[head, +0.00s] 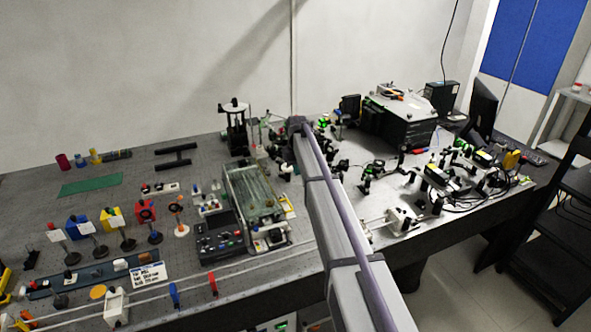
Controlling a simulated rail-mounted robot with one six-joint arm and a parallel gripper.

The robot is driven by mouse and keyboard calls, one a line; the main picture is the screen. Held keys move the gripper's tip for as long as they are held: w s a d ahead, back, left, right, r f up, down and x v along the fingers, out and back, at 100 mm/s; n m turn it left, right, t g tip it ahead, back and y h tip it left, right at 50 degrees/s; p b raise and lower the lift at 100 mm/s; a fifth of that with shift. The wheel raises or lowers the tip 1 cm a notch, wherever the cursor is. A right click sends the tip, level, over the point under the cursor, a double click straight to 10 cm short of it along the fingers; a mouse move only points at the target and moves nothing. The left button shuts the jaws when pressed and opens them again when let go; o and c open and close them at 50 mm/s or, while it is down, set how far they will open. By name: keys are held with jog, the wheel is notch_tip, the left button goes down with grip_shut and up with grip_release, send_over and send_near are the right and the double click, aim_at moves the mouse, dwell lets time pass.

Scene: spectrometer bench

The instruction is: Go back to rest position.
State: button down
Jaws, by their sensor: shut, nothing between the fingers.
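My arm reaches from the bottom right up over the middle of the bench (215,292). Its far visible end is a dark joint near the back of the bench, in front of the wall. I cannot make out my gripper or its fingers; they are hidden behind the arm or lost among the bench parts. No held object shows.
A clear-topped instrument (255,190) stands just left of my arm. A black and grey box stack (400,120) and cabled optics (460,180) are on the right. Coloured blocks (110,217) and a green mat (91,185) lie left. A black shelf (555,235) stands right.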

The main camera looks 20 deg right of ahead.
jog(key=s+a+f+b, duration=0.3)
jog(key=s, duration=1.1)
jog(key=s+a+f+m+b, duration=0.1)
jog(key=s+a+f+b, duration=0.2)
jog(key=s, duration=1.1)
jog(key=s+a+f+b, duration=0.3)
jog(key=s+f+b, duration=0.2)
jog(key=s, duration=0.9)
jog(key=shift+s, duration=0.1)
jog(key=shift+f, duration=0.1)
